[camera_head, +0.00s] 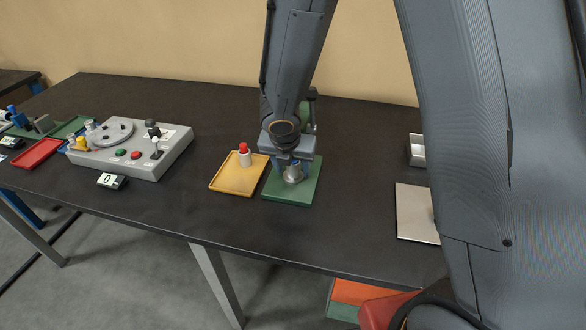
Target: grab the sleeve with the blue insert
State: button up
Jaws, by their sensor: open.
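A silvery, rounded piece (292,176) with a bit of blue at its top stands on the green tray (298,195); it looks like the sleeve with the blue insert. My gripper (291,166) points down right over it and is open. The jaws and my wrist hide much of the piece, and I cannot tell whether the fingers are around it or just above it. A white sleeve with a red top (244,155) stands upright on the yellow tray (235,180), just left of my gripper.
A grey control box (150,158) with buttons and a dial stands at the left, with a small display (112,181) before it. A red tray (37,153) lies farther left. A metal plate (412,212) and a small metal box (417,150) are at right. The table front is clear.

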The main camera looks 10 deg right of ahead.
grip_shut()
jog(key=shift+r, duration=0.1)
